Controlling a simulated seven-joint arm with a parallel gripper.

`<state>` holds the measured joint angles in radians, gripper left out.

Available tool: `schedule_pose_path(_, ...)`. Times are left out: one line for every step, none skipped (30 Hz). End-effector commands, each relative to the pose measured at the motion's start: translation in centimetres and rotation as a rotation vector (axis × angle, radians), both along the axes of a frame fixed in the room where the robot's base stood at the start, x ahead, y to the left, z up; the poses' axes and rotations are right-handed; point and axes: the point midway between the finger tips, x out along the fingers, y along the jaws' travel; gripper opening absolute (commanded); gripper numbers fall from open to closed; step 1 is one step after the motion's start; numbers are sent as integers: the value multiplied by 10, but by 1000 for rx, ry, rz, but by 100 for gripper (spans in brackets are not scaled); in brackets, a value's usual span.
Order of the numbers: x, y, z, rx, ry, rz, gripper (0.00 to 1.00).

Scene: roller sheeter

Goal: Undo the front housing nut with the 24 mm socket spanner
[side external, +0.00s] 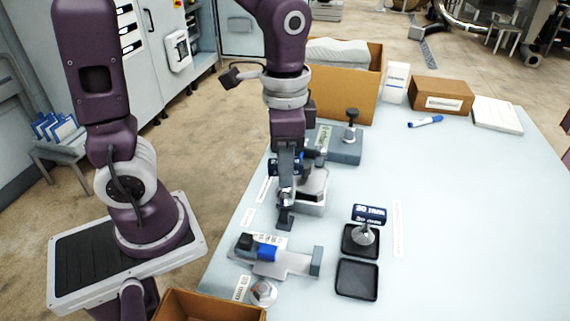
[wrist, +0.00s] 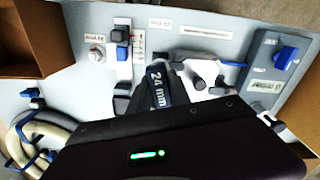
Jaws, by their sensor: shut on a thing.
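My gripper (side external: 286,178) points down over the left part of the table in the side view, beside a grey metal housing (side external: 314,190). It is shut on the 24 mm socket spanner (wrist: 157,86), whose dark blue labelled handle shows between the fingers in the wrist view. The spanner's socket end is hidden there. The front housing nut cannot be made out, so I cannot tell whether the socket sits on it. A 30 mm spanner (side external: 368,214) stands upright in a black tray (side external: 347,247).
An empty black tray (side external: 357,281) lies in front of it. A fixture with a blue part (side external: 267,252) and a round metal piece (side external: 263,293) are at the near left.

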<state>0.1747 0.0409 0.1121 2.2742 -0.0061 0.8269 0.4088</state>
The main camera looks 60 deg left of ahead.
Motion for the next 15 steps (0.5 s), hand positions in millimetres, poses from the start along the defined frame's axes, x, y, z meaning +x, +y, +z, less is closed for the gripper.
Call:
schedule_pose_path(0, 0, 0, 0, -1, 3, 0)
schedule_pose_path(0, 0, 0, 0, -1, 22, 0)
schedule_pose_path(0, 0, 0, 0, -1, 77, 0)
schedule_pose_path(0, 0, 0, 0, -1, 132, 0)
schedule_pose_path(0, 0, 0, 0, -1, 185, 0)
schedule_pose_path(0, 0, 0, 0, -1, 244, 0)
schedule_pose_path(0, 0, 0, 0, -1, 278, 0)
schedule_pose_path(0, 0, 0, 0, -1, 301, 0)
schedule_pose_path(0, 0, 0, 0, -1, 314, 0)
schedule_pose_path(0, 0, 0, 0, -1, 316, 0)
schedule_pose_path(0, 0, 0, 0, -1, 316, 0)
schedule_pose_path(0, 0, 0, 0, -1, 315, 0)
schedule_pose_path(0, 0, 0, 0, -1, 314, 0)
schedule_pose_path(0, 0, 0, 0, -1, 315, 0)
schedule_pose_path(0, 0, 0, 0, -1, 335, 0)
